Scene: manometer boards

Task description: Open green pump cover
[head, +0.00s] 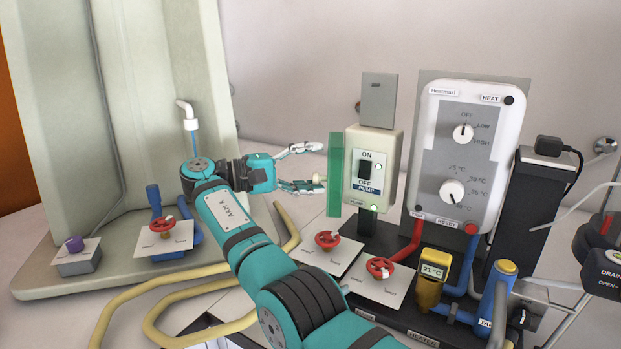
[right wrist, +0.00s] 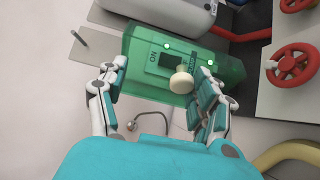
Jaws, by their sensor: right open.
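The green see-through pump cover (head: 335,175) stands at the left side of the cream pump switch box (head: 391,160). The switch face with its ON/OFF rocker shows untinted in the head view. In the right wrist view the cover (right wrist: 140,72) is seen with the switch behind it. A round cream knob (right wrist: 182,82) sticks out from the cover. My right gripper (head: 315,168) is open, left of the cover and facing it. Contact with the cover cannot be told. My left gripper is out of view.
The heater unit (head: 466,150) stands right of the pump box. Red valve wheels (head: 327,239) sit on white plates below. A yellow hose (head: 165,290) runs across the table. A pale board (head: 60,190) with pipes stands at the left.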

